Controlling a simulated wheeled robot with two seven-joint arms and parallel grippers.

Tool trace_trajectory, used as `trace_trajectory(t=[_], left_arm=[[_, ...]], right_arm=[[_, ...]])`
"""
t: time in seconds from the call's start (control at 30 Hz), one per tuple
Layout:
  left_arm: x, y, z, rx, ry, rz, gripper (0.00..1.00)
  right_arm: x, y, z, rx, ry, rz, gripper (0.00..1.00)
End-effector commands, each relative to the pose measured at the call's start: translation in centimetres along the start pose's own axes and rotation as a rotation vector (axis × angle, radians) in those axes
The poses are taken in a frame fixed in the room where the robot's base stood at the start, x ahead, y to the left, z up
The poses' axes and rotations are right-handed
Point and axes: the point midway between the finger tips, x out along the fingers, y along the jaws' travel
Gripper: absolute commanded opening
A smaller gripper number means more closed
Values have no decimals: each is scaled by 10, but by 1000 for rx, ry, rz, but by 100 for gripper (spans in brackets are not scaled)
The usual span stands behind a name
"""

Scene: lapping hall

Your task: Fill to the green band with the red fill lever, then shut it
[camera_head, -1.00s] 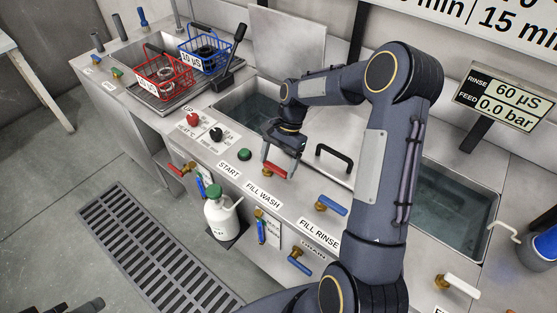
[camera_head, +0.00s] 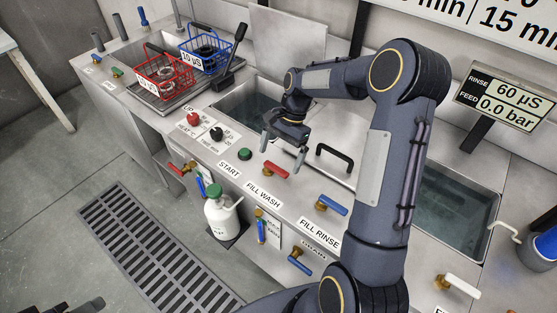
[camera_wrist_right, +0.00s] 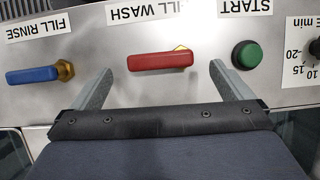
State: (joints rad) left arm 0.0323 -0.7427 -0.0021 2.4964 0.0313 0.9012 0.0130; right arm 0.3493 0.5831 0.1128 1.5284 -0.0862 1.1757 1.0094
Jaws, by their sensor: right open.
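The red fill lever (camera_head: 275,170) sits above the FILL WASH label on the front ledge. It also shows in the right wrist view (camera_wrist_right: 160,61), lying roughly along the ledge with its brass fitting partly behind it. My right gripper (camera_head: 284,150) is open and empty, just behind and above the lever. In the right wrist view its fingers (camera_wrist_right: 161,70) stand apart on either side of the lever, not touching it. The wash tank (camera_head: 238,112) behind holds water and is partly hidden by my right arm. I cannot make out a green band.
A blue FILL RINSE lever (camera_head: 331,205) and a green START button (camera_head: 245,154) flank the red lever. A black lid handle (camera_head: 336,158) stands close to the right. Red (camera_head: 194,118) and black (camera_head: 216,134) knobs are at the left.

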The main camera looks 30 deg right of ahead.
Motion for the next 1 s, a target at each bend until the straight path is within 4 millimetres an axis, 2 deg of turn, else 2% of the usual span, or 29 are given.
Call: trace_trajectory(t=[0.1, 0.3, 0.43, 0.9, 1.0], left_arm=[[1, 0, 0, 0, 0, 0, 42], [1, -1, 1, 0, 0, 0, 42], [1, -1, 1, 0, 0, 0, 42], [1, -1, 1, 0, 0, 0, 42], [1, -1, 1, 0, 0, 0, 42]], right_arm=[[-23, -1, 0, 0, 3, -4, 99], [-47, -1, 0, 0, 2, -2, 99], [-52, 0, 0, 0, 0, -1, 99], [-53, 0, 0, -1, 1, -1, 99], [-60, 4, 7, -31, 13, -15, 99]])
